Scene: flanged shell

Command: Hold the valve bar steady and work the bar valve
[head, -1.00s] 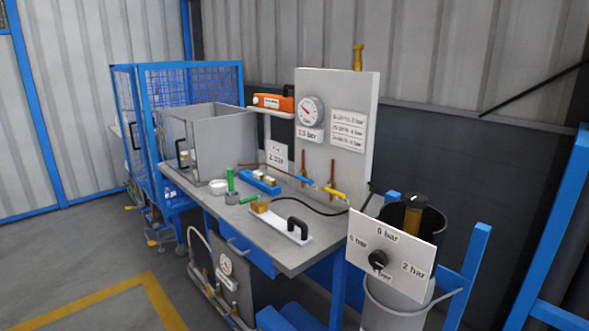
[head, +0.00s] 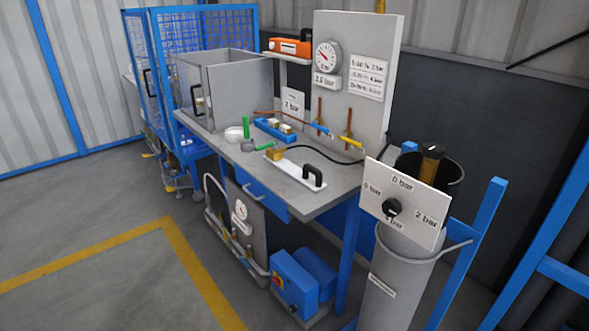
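A white panel (head: 418,208) marked with bar values carries a black knob (head: 391,207). It sits at the front of a grey cylinder (head: 390,280), right of the bench. On the bench lies a white plate (head: 290,168) with a black handle (head: 312,176) and a brass block (head: 275,153). At the backboard, two upright copper-coloured bars (head: 348,121) stand by a blue fitting (head: 322,129) and a yellow fitting (head: 350,143). I cannot tell which part is the valve bar. Neither of my grippers shows in this view.
The grey workbench (head: 325,204) holds a grey box (head: 215,90), a blue block (head: 275,129) and a green upright part (head: 246,127). A gauge (head: 327,57) is on the backboard (head: 375,30). A blue box (head: 294,283) stands below. Floor at left is open.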

